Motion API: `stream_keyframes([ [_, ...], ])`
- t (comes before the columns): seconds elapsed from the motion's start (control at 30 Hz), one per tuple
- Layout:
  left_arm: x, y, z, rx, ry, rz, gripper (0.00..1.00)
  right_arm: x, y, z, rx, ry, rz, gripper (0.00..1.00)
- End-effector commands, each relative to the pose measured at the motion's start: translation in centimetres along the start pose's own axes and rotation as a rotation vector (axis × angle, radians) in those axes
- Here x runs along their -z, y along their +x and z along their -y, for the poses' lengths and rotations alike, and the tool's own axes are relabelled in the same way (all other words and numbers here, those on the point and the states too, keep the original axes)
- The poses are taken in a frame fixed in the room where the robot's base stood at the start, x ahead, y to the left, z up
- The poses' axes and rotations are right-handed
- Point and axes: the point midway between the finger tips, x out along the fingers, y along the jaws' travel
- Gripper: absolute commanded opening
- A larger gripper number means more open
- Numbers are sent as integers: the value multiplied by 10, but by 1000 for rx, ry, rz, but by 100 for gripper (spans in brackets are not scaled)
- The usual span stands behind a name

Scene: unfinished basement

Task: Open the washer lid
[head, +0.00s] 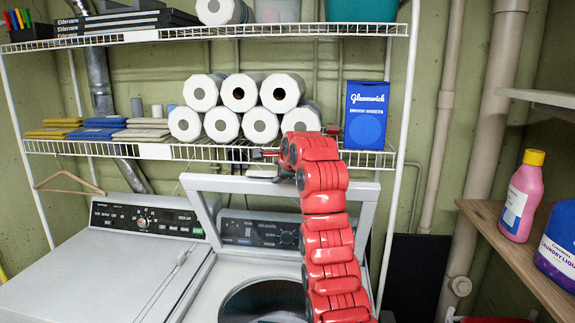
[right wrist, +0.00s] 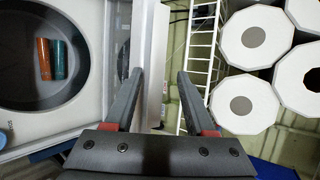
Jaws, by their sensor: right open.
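The washer (head: 185,305) on the right of the pair has its lid (head: 363,215) raised and standing near upright, with the control panel (head: 255,232) showing through its window. The round drum opening (head: 262,300) is uncovered below. My right gripper (head: 268,164) is at the lid's top edge, its arm reaching up in front of the lid. In the right wrist view the right gripper (right wrist: 160,74) is open, with the lid's edge (right wrist: 154,50) in line with the gap between its fingers. I cannot tell whether they touch. My left gripper is not in view.
A wire shelf (head: 100,148) with paper rolls (head: 240,92) and a blue dryer-sheets box (head: 366,115) is close above and behind the lid. A second machine (head: 85,270) stands left. Bottles (head: 520,195) stand on a wooden shelf at right. An orange and a teal cylinder (right wrist: 58,60) lie in the drum.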

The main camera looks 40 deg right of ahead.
Motion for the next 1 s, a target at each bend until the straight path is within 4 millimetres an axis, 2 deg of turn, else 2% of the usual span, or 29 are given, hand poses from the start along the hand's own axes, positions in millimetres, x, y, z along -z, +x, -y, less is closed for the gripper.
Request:
stream_keyframes([
  [0.03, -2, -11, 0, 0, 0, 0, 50, 0, -8, -3, 8, -2, 2, 55],
  [0.27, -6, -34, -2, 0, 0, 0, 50, 0, -65, -3, 9, -2, 1, 55],
  [0.53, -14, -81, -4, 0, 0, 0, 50, 2, -89, -6, 6, -1, 0, 55],
  [0.6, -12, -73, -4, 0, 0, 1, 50, 2, -104, 2, 8, 0, -2, 55],
  [0.73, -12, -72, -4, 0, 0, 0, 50, 2, -124, 1, 6, -3, -4, 55],
  [0.77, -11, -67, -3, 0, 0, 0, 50, 1, -129, 4, 6, -2, -4, 55],
  [1.0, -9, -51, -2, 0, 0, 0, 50, 0, -146, 4, 9, -3, -1, 55],
])
